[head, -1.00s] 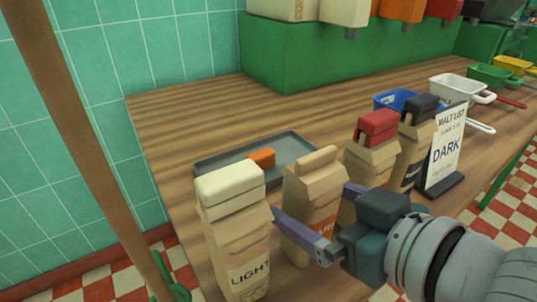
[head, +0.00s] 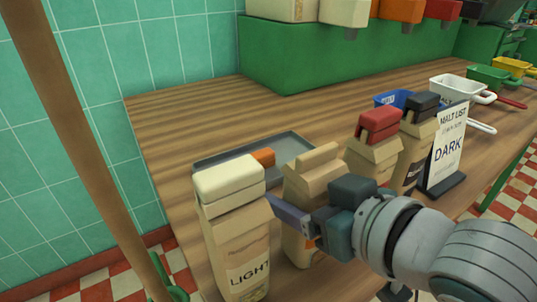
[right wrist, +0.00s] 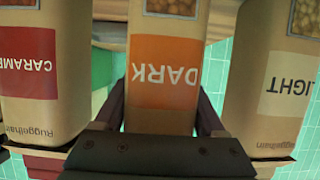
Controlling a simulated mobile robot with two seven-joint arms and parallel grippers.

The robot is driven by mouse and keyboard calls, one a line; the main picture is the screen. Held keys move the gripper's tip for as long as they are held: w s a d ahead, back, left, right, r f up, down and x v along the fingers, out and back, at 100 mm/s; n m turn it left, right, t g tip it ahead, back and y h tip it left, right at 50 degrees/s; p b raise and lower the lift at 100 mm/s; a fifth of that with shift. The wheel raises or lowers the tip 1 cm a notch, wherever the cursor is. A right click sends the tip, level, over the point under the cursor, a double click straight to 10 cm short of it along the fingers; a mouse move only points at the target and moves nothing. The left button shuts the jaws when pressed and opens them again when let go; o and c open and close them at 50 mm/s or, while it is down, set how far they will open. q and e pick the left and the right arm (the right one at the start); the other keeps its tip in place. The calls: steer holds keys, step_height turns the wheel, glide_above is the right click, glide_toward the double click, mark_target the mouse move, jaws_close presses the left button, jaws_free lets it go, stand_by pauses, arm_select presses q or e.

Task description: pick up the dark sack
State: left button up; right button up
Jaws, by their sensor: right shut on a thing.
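The dark sack (head: 310,183) is a tan paper bag with a folded tan top, standing on the wooden counter between the light sack (head: 230,225) and the red-topped sack (head: 372,150). In the right wrist view the dark sack (right wrist: 165,70) shows an orange DARK label, upside down. My right gripper (head: 300,215) is shut on the dark sack, with one finger on each side of it in the right wrist view (right wrist: 162,112). The far finger is hidden in the head view. My left gripper is not in view.
The light sack stands close on the left. The red-topped sack is labelled caramel in the right wrist view (right wrist: 40,70). A black-topped sack (head: 414,145) and a malt list sign (head: 448,150) stand beyond. A grey tray (head: 290,146) lies behind the sacks. The counter's back left (head: 190,115) is clear.

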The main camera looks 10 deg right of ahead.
jaws_close()
steer(key=shift+r, duration=0.1)
